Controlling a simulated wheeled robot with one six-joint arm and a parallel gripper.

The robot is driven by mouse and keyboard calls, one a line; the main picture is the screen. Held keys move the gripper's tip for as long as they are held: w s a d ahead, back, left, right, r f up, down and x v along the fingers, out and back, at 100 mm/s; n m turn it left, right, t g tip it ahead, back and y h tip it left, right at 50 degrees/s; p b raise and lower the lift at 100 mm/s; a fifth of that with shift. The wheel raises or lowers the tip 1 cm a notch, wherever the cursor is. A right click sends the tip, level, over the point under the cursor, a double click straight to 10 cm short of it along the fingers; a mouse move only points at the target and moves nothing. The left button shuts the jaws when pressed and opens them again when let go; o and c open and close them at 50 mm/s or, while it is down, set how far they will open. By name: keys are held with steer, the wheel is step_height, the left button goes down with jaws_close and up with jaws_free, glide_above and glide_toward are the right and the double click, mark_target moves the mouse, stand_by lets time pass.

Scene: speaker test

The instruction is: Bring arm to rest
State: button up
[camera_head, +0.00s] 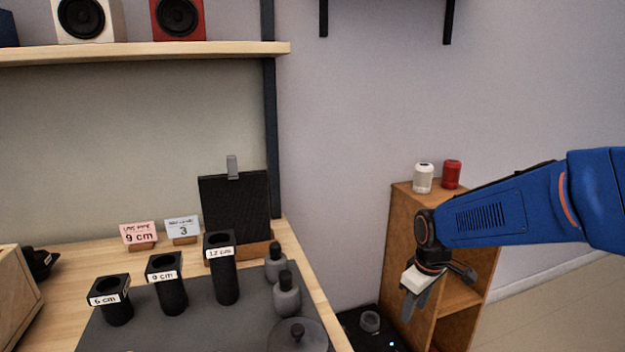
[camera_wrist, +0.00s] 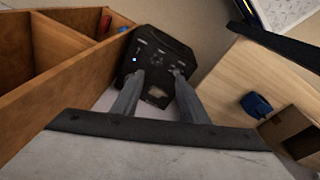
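My blue arm reaches in from the right in the head view. My gripper (camera_head: 418,295) points down in front of the wooden shelf unit (camera_head: 402,262), apart from the workbench. In the wrist view, the two grey fingers of my gripper (camera_wrist: 160,82) stand apart with nothing held between them. Beyond the fingertips lies a black box (camera_wrist: 150,48) with a small blue light, low down beside the shelf unit. The same black box (camera_head: 392,340) is partly cut off at the bottom of the head view.
A workbench (camera_head: 312,290) on the left carries a grey mat with black tubes labelled 6, 9 and 12 cm, and grey weights. A white canister (camera_head: 423,178) and a red canister (camera_head: 452,174) stand on the shelf unit. Floor (camera_head: 555,290) is clear at the right.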

steer(key=s+d+r+m+t, duration=0.1)
steer(key=s+r+m, duration=0.2)
steer(key=s, duration=0.8)
steer(key=s+d+r+m+t, duration=0.1)
steer(key=s+r+m, duration=0.3)
steer(key=s, duration=0.7)
steer(key=shift+d+r+t, duration=0.4)
steer(key=shift+d+r, duration=0.1)
steer(key=shift+d, duration=0.25)
